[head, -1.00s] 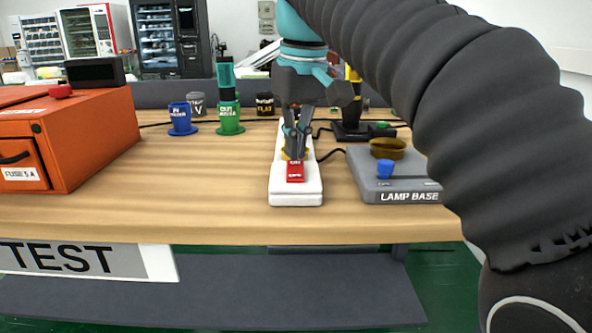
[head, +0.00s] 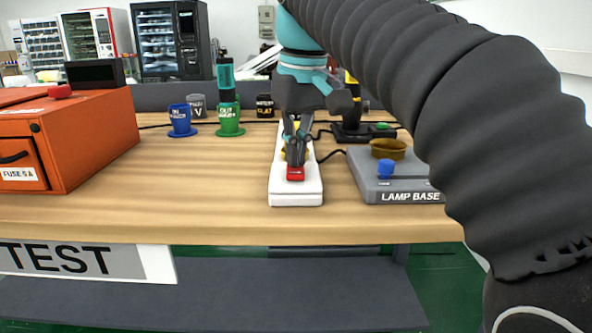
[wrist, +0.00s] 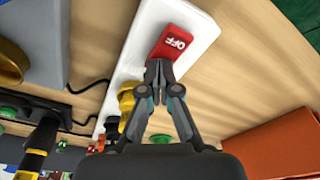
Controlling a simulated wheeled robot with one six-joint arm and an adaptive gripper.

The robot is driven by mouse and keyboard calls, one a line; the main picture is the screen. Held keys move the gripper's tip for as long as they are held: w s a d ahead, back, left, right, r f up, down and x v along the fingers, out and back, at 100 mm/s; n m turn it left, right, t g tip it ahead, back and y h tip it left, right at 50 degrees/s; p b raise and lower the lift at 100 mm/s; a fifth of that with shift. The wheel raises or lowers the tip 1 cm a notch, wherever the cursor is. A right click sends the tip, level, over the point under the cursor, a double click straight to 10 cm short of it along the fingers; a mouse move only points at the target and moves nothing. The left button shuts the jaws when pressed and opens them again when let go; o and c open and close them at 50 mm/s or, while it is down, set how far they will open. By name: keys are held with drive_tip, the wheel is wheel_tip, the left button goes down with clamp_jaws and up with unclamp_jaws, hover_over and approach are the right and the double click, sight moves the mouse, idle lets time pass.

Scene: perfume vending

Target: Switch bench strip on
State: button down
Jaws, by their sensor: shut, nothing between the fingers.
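The white bench strip (head: 296,191) lies lengthwise on the wooden bench, with a red rocker switch (head: 295,174) at its near end. In the wrist view the red switch (wrist: 175,42) shows the word OFF on its far part, and the strip (wrist: 192,22) runs beneath it. My gripper (head: 295,163) is shut and empty, pointing down over the switch. In the wrist view its fingertips (wrist: 159,66) are at the edge of the red switch and hide part of it. I cannot tell whether they press on it.
A grey lamp base (head: 395,182) with a blue knob stands right of the strip. An orange fuse box (head: 95,150) stands at the left. Blue (head: 180,121) and green (head: 229,122) sockets stand behind. The bench between box and strip is clear.

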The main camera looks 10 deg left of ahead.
wheel_tip(320, 180, up, 5)
drive_tip(key=p, duration=0.4)
drive_tip(key=shift+f+p, duration=0.15)
drive_tip(key=shift+p, duration=0.15)
drive_tip(key=shift+r, duration=1.1)
